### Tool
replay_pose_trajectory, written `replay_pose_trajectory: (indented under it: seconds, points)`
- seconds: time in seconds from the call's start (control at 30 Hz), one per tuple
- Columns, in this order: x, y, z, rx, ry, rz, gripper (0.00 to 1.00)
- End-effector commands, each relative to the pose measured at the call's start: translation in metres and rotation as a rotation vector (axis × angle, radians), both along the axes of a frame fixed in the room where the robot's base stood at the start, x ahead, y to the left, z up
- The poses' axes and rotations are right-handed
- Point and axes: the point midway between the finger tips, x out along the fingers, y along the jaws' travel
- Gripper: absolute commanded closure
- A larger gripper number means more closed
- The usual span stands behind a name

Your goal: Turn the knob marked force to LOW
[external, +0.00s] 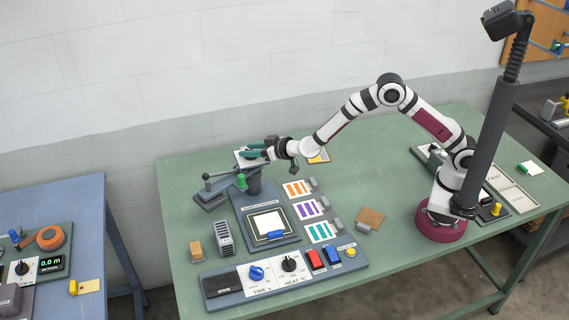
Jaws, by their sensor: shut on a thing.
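No knob with a readable force label shows. The press has a grey lever (225,172) with a dark ball end, and a green part (241,181) beside its dark post. The front panel (225,303) carries a blue knob (257,273) marked TIME s and a black knob (289,264) marked HEAT °C.
A white framed plate (267,224) lies in front of the post. A grey rack (225,238) and a tan block (196,250) stand left. The table between the brown board (370,218) and my base is clear.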

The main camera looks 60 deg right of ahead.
Motion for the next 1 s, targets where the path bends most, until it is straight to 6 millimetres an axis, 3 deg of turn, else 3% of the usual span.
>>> replay_pose_trajectory:
  seconds: [0.6, 0.63, 0.7, 1.0]
  points:
    - [-0.0011, -0.0002, -0.0043, -0.003, 0.009, 0.046, 1.0]
    - [-0.0011, -0.0002, -0.0043, -0.003, 0.009, 0.045, 0.52]
    - [-0.001, -0.0002, -0.0038, -0.003, 0.007, 0.045, 0.39]
    - [-0.0009, 0.0001, -0.0012, -0.001, 0.003, 0.044, 0.36]
